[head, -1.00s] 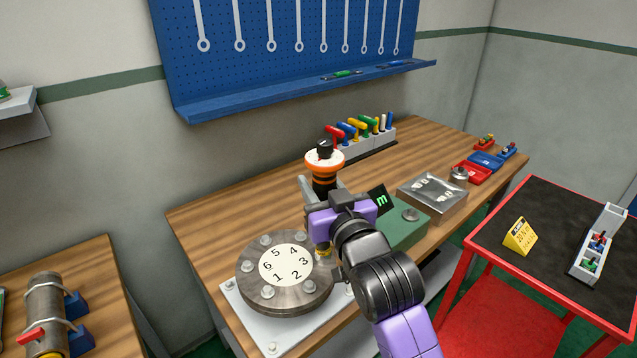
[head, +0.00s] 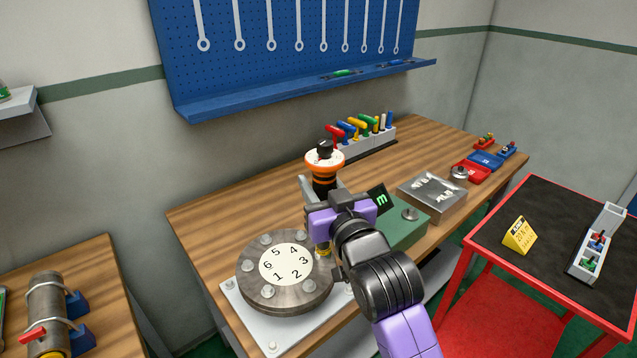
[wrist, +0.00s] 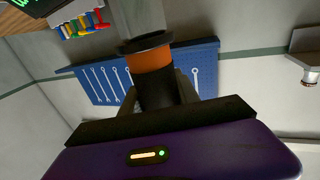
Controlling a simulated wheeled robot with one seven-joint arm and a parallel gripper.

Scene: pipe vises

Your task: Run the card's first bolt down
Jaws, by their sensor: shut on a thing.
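My gripper (head: 326,208) is shut on an upright tool with a black body, orange band and white dial top (head: 324,160). In the wrist view the tool's black and orange body (wrist: 152,75) stands between the fingers. The tool's lower end, with a brassy part (head: 323,250), is at the right rim of a round metal flange (head: 245,286). Its contact with a bolt is hidden. The flange's white plate (head: 284,264) carries numbers 1 to 6, and several bolt heads, such as one (head: 267,289), show around it. A yellow card (head: 519,236) stands on the red cart; its writing is too small to read.
A green box (head: 405,232) and a metal case (head: 432,195) stand right of my gripper. A rack of coloured tools (head: 362,133) stands behind. A small dark display with a green sign (head: 380,200) is beside my wrist. The bench left of the flange is clear.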

